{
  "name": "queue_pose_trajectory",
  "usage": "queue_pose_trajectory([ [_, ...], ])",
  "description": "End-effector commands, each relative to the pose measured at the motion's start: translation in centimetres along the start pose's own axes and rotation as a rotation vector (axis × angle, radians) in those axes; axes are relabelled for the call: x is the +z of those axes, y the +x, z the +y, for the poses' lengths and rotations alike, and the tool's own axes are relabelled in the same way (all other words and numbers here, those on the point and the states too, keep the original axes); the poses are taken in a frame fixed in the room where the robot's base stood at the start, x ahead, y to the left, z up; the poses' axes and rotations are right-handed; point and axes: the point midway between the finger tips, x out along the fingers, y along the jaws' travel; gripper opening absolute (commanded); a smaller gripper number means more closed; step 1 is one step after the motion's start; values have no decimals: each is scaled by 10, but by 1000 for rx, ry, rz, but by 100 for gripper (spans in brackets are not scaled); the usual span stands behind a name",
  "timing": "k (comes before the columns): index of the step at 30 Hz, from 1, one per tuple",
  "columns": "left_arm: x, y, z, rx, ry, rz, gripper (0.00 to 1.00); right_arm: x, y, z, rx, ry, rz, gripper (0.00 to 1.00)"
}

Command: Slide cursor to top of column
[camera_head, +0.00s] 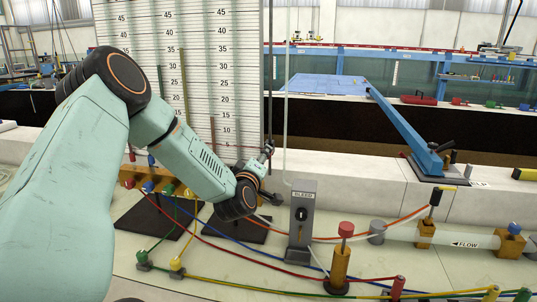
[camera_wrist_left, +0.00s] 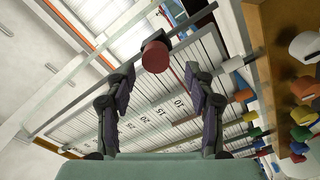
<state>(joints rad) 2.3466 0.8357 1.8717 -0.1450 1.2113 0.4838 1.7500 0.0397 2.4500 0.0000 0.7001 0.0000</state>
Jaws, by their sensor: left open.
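The manometer board (camera_head: 232,60) stands upright at the back left, with ruled lines, several number scales and coloured columns. It also shows in the left wrist view (camera_wrist_left: 150,128). My left gripper (camera_head: 267,152) is at the board's lower right edge. In the left wrist view its two fingers (camera_wrist_left: 159,72) are apart, with nothing clasped. A red round knob (camera_wrist_left: 155,56), which may be the cursor's, shows just beyond and between the fingertips. I cannot tell whether they touch it. In the head view I cannot make out the cursor near the gripper. My right gripper is out of view.
A grey bleed box (camera_head: 301,222) with a dial stands right of the gripper. A red-topped brass valve (camera_head: 341,258), coloured tubes and a clear flow pipe (camera_head: 462,241) cover the front bench. A blue lever (camera_head: 405,128) rises at the right.

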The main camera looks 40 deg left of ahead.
Motion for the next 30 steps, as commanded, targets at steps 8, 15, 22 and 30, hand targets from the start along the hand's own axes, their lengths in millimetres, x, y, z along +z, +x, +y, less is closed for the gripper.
queue_pose_trajectory([
  [8, 3, 38, 2, 3, 5, -4, 54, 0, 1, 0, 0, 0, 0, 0],
  [15, 6, 51, 4, 4, 3, -6, 54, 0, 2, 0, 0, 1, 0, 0],
  [22, 7, 52, 4, 3, 2, -6, 54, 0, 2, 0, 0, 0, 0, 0],
  [30, 7, 52, 5, 4, 3, -7, 34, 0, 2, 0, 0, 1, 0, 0],
])
